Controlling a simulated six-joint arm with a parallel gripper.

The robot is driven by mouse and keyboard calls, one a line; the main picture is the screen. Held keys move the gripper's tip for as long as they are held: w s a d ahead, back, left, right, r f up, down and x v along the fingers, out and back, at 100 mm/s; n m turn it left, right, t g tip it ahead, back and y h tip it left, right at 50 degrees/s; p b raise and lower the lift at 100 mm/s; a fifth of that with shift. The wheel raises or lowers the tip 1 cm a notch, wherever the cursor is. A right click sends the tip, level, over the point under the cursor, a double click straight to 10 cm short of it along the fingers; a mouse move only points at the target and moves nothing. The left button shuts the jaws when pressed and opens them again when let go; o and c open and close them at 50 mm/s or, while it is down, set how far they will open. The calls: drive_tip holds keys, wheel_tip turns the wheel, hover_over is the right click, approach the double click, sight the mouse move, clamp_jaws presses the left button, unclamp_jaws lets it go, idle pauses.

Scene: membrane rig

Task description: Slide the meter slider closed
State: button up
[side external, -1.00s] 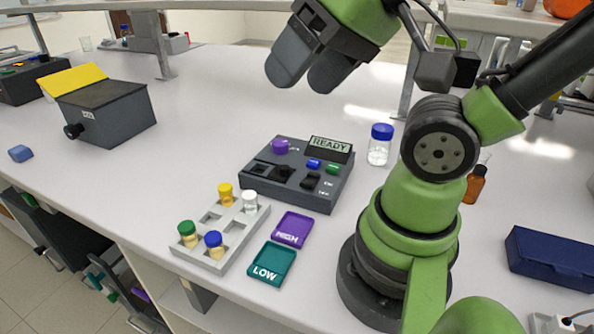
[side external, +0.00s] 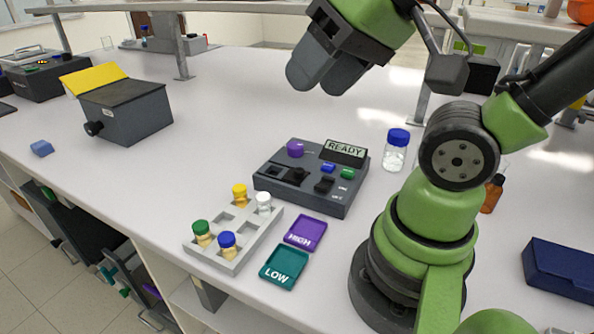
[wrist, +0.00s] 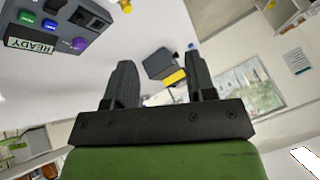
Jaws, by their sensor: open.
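The meter is a dark grey console (side external: 312,180) with a READY display (side external: 345,149), a purple knob (side external: 295,149), a blue button and a green button. A small black slider piece (side external: 297,175) appears in a slot on its front left; its exact position along the slot is hard to tell. The console also shows at the upper left of the wrist view (wrist: 60,25), partly cut off. My gripper (side external: 320,80) is open and empty, well above and behind the console, touching nothing. Its two fingers (wrist: 160,65) stand apart in the wrist view.
A vial rack (side external: 233,238) stands in front of the console, beside purple HIGH (side external: 305,233) and teal LOW (side external: 284,267) trays. A blue-capped jar (side external: 395,151) stands to the right. A grey box with a yellow lid (side external: 125,111) is at the left. The bench behind the console is clear.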

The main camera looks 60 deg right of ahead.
drive_tip(key=w+d+f+m+g+h, duration=0.1)
drive_tip(key=w+d+f+m+g, duration=0.15)
drive_tip(key=w+d, duration=0.3)
drive_tip(key=m+g, duration=0.2)
drive_tip(key=g, duration=0.2)
approach(299, 170)
drive_tip(key=shift+h, duration=0.3)
drive_tip(key=f, duration=0.9)
drive_tip(key=shift+w+a+f, duration=0.1)
drive_tip(key=shift+w+a, duration=0.05)
drive_tip(key=shift+a, duration=0.15)
drive_tip(key=shift+c, duration=0.2)
